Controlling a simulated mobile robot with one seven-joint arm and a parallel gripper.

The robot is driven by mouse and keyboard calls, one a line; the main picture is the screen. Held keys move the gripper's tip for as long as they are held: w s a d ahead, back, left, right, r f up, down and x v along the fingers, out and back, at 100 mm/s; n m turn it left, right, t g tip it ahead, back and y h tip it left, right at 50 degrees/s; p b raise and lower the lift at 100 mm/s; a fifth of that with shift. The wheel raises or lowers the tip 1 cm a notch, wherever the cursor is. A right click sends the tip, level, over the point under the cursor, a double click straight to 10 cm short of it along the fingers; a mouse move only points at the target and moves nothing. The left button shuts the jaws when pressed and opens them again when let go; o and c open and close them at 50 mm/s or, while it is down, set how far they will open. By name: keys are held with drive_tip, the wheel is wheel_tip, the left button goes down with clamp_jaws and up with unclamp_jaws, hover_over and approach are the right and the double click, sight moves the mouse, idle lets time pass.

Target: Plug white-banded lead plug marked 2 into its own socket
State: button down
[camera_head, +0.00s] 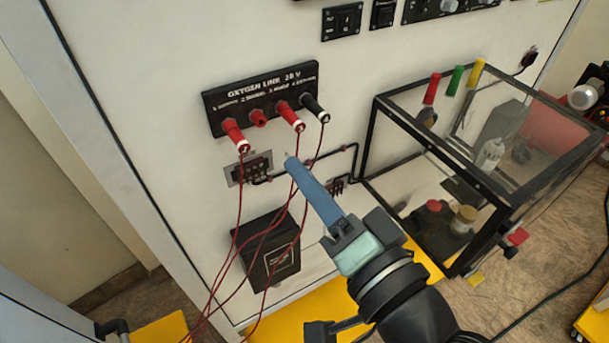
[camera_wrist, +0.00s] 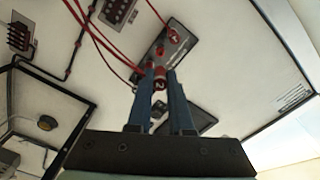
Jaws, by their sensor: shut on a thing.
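The black OXYGEN LINE 28 V socket strip (camera_head: 222,98) is on the white panel in the head view. Its second socket (camera_head: 257,118) is red and holds no plug. My gripper (camera_head: 294,166) has long blue fingers and is below the strip, to the right of that socket and apart from it. In the wrist view a red lead plug (camera_wrist: 160,80) is between the fingertips, and they are shut on it. In the head view the fingers hide most of it; a small pale tip shows at their end. Its marking cannot be read.
Red white-banded plugs fill the first (camera_head: 233,134) and third (camera_head: 290,116) sockets, and a black plug (camera_head: 315,108) fills the fourth. Several red leads hang below, over a black box (camera_head: 270,252). A black-framed clear case (camera_head: 450,160) stands at right.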

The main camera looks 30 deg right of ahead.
drive_tip(key=w+p, duration=0.1)
drive_tip(key=w, duration=0.5)
drive_tip(key=shift+a, duration=0.15)
drive_tip(key=shift+w+p, duration=0.5)
drive_tip(key=shift+w, duration=0.75)
idle(1.6)
drive_tip(key=c, duration=0.7)
unclamp_jaws()
drive_tip(key=shift+w, duration=0.1)
drive_tip(key=shift+c, duration=0.2)
drive_tip(key=s+b, duration=0.1)
drive_tip(key=s, duration=0.1)
drive_tip(key=s+b, duration=0.1)
drive_tip(key=s, duration=0.1)
drive_tip(key=s+b, duration=0.1)
drive_tip(key=s, duration=0.2)
drive_tip(key=shift+s+d+f+b, duration=0.1)
drive_tip(key=shift+d+f+b, duration=0.1)
drive_tip(key=shift+f+b, duration=0.15)
drive_tip(key=shift+s+r+p, duration=0.2)
drive_tip(key=shift+s+p, duration=0.85)
drive_tip(key=shift+s, duration=0.4)
drive_tip(key=shift+s+r+p, duration=0.2)
drive_tip(key=shift+s+p, duration=0.8)
drive_tip(key=shift+s, duration=0.45)
